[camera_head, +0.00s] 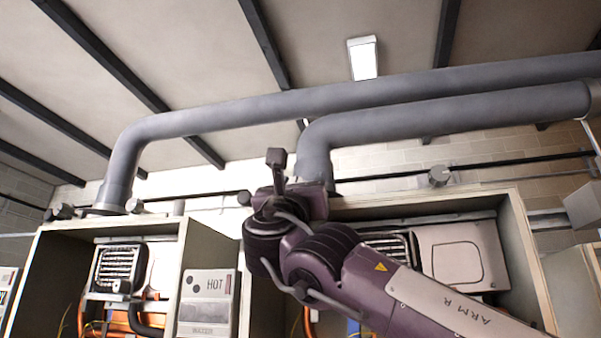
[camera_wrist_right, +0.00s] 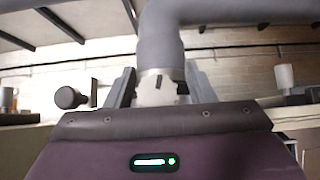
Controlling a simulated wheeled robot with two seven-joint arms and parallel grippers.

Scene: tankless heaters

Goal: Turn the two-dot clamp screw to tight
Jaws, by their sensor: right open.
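My right gripper (camera_head: 277,160) is raised at the top of the middle heater cabinet, in front of the lower end of a grey duct (camera_head: 316,150). In the right wrist view my right gripper (camera_wrist_right: 159,84) has its two fingers apart. A pale collar (camera_wrist_right: 154,88) at the foot of the grey duct (camera_wrist_right: 162,45) shows between them; I cannot tell whether they touch it. A dark round knob (camera_wrist_right: 70,97) is left of the fingers and a pale knob (camera_wrist_right: 285,77) is right. I cannot make out two-dot marks on any screw. My left gripper is out of view.
An open heater cabinet (camera_head: 207,250) stands at left, with a HOT WATER panel (camera_head: 208,300) beside its opening. Another cabinet (camera_head: 522,250) is partly behind my right arm. Thick ducts run overhead.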

